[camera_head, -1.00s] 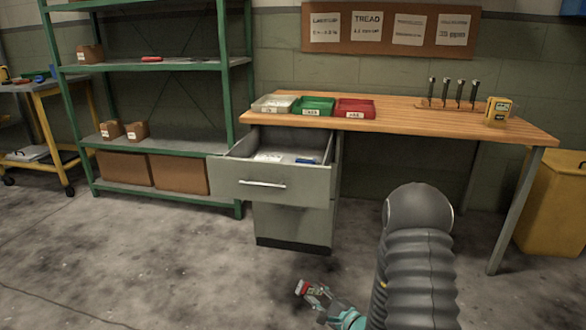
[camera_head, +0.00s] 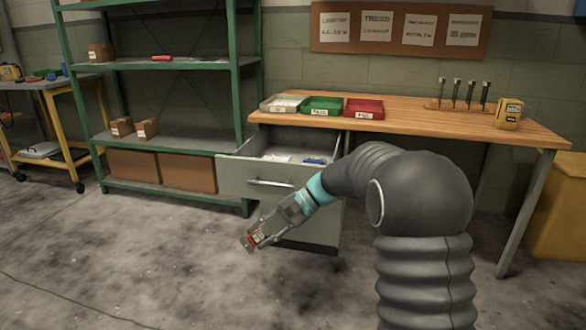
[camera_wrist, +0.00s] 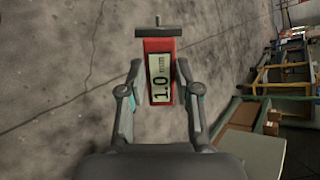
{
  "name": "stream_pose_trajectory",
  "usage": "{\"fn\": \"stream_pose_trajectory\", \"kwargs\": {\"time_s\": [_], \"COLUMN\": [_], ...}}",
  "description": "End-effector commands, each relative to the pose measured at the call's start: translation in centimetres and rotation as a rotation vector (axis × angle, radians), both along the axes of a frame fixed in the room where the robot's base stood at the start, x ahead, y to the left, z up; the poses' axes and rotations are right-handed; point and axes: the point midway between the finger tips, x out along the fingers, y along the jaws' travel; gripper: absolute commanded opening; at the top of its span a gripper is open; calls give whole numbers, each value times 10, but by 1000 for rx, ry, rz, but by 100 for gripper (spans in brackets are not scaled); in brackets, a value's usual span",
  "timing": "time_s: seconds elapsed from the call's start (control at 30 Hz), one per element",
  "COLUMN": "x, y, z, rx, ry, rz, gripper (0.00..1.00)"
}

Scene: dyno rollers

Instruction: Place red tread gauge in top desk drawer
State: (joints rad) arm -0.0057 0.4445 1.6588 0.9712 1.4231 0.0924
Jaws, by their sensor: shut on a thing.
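The red tread gauge (camera_wrist: 160,76) shows in the wrist view with a pale display reading "1.0 mm" and a dark crossbar at its far end. My gripper (camera_wrist: 157,78) is shut on the gauge, one finger on each side. In the head view my gripper (camera_head: 263,232) holds the gauge (camera_head: 256,238) in front of the desk, lower than the drawer and out over the floor. The top desk drawer (camera_head: 252,181) is pulled open. White papers and a blue item (camera_head: 315,160) lie in it.
White, green (camera_head: 322,106) and red (camera_head: 364,109) bins stand on the desk top (camera_head: 420,118). A yellow device (camera_head: 508,113) stands at its right. A green shelf rack (camera_head: 180,64) is left of the drawer. The floor before the desk is clear.

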Motion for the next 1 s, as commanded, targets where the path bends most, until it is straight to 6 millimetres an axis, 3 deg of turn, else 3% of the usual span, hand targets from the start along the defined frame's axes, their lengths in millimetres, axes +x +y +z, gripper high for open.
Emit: {"fn": "stream_pose_trajectory", "kwargs": {"time_s": [0.2,0.47,0.73,1.0], "x": [-26,-44,-48,-24], "y": [19,10,-24,-89], "z": [30,51,68,107], "rx": [-116,-219,-309,-382], "ry": [-35,-128,-279,-434], "rz": [493,976,1328,1581], "gripper": [0,0,0,0]}}
